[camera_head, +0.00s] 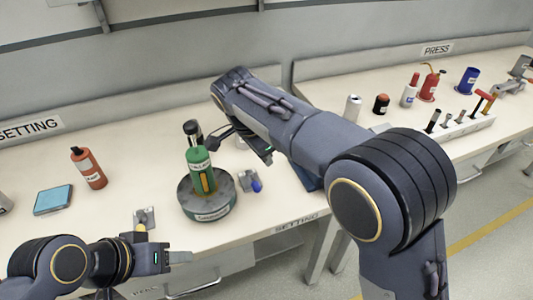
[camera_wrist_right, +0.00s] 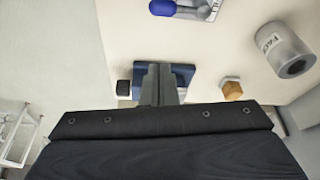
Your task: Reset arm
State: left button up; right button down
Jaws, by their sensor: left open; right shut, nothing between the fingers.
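My left gripper (camera_head: 180,257) is open and empty at the lower left of the head view, by the front edge of the table. My right arm reaches across the middle of the head view. Its gripper is mostly hidden behind the arm there. In the right wrist view the right gripper's fingers (camera_wrist_right: 160,85) are shut together with nothing between them. They point over a dark blue block (camera_wrist_right: 183,74) on the pale table; I cannot tell whether they touch it. The block also shows partly behind the arm in the head view (camera_head: 308,178).
A green bottle (camera_head: 200,170) stands on a round grey base (camera_head: 208,207). A red bottle (camera_head: 89,168) and blue pad (camera_head: 53,199) are left. A black piece (camera_wrist_right: 124,88), a brass hex piece (camera_wrist_right: 232,89) and a grey cylinder (camera_wrist_right: 284,49) lie near the right fingers.

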jog(key=s+d+r+n+y+p, duration=0.2)
jog(key=s+d+r, duration=0.15)
jog(key=d, duration=0.55)
jog(key=s+d+r+n+y+p, duration=0.1)
jog(key=s+d+r+y, duration=0.25)
jog(key=d, duration=0.65)
jog(key=s+d+f+n+t+p, duration=0.1)
jog(key=s+d+n, duration=0.1)
jog(key=s, duration=0.7)
jog(key=s+d+f+n+t+y+p, duration=0.1)
jog(key=s+d+n+t+p, duration=0.1)
jog(key=s, duration=0.7)
jog(key=d+n, duration=0.1)
jog(key=d, duration=0.1)
jog(key=shift+s+d+f+n+t, duration=0.3)
jog(key=shift+s+f, duration=0.1)
